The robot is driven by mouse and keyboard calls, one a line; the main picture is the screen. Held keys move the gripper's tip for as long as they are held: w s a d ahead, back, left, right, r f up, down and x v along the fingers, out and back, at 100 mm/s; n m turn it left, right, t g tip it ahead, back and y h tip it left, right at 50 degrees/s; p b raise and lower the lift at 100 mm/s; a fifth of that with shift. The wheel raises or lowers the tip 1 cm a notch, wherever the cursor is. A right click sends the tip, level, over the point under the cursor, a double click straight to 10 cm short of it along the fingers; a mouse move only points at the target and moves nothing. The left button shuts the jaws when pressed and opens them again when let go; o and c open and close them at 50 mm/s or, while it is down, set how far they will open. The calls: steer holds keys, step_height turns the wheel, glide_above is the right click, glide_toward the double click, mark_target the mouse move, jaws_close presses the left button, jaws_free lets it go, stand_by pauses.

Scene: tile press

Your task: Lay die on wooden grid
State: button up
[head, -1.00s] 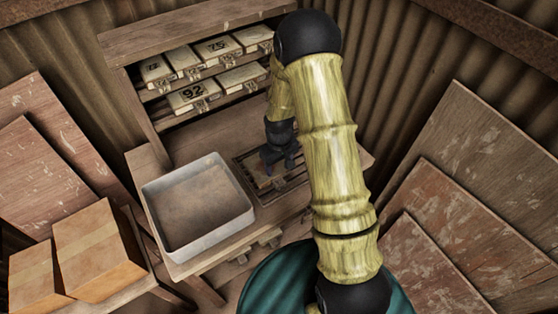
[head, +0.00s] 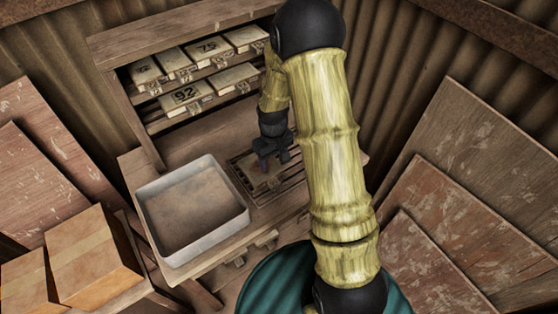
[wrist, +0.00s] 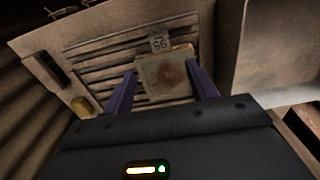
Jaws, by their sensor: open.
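A flat, pale square die (wrist: 166,74) with a brownish face and a small numbered tag lies on the slatted wooden grid (wrist: 98,62) in the wrist view. In the head view the die (head: 260,182) shows only partly, below my gripper (head: 272,164). The grid (head: 291,184) is set in the bench top, right of the grey tray. My gripper (wrist: 162,72) is open, with one purple finger on each side of the die. Whether the fingers touch the die I cannot tell. My arm hides part of the bench's right side.
An empty grey tray (head: 240,219) stands on the bench left of the grid. A wooden rack (head: 143,106) behind holds several numbered dies on two shelves. Cardboard boxes (head: 95,262) stand at the left, and boards (head: 440,220) lean at the right.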

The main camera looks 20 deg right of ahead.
steer(key=s+r+m+t, duration=0.2)
steer(key=s+r+m, duration=0.1)
steer(key=s+r, duration=1.2)
steer(key=shift+d+r+m, duration=0.2)
steer(key=shift+m, duration=0.1)
